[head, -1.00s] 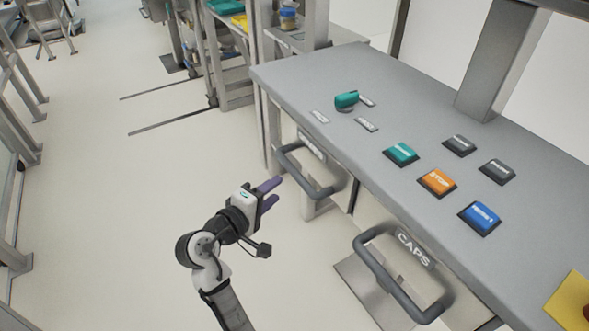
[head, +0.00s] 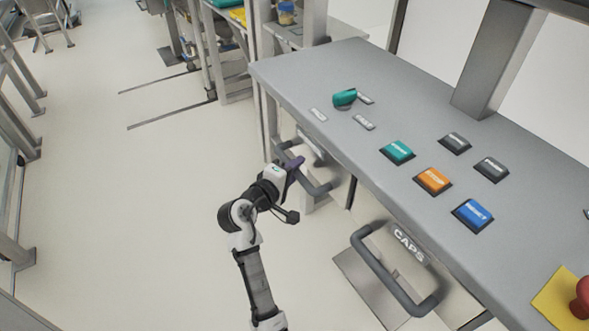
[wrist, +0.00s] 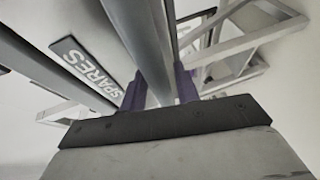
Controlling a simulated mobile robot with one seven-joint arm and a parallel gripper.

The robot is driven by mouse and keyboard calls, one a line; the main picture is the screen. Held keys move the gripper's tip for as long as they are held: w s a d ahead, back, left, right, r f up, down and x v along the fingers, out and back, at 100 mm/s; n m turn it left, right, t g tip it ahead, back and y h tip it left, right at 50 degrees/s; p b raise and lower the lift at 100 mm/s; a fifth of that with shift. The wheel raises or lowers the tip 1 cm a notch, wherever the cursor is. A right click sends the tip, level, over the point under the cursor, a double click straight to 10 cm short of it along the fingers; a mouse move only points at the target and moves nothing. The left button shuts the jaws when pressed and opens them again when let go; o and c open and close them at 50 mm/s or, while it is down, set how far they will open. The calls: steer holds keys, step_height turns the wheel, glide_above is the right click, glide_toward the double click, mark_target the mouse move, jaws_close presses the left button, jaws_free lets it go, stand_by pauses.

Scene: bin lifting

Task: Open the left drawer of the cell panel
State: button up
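The left drawer (head: 313,148) of the cell panel is closed at the left end of the front. Its label reads SPARES in the wrist view (wrist: 84,64). Its grey U-shaped handle (head: 322,189) sticks out from the front. My gripper (head: 292,168) is at the left part of this handle. In the wrist view, the handle bar (wrist: 148,40) runs between my two purple fingers (wrist: 161,88), one on each side. Whether the fingers press on the bar I cannot tell. In the head view my gripper hides part of the handle.
The CAPS drawer handle (head: 385,275) sticks out to the right. On the grey panel top (head: 320,80) are a green knob (head: 344,97), several coloured buttons and a red emergency button (head: 582,298). The floor (head: 120,210) to the left is clear.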

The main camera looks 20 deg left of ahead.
jaws_close()
steer(key=shift+s, duration=0.1)
steer(key=s+a+p, duration=0.1)
steer(key=s+a, duration=0.8)
steer(key=s, duration=0.3)
steer(key=shift+s+a, duration=0.25)
steer(key=shift+a, duration=0.15)
steer(key=shift+o, duration=1.4)
jaws_free()
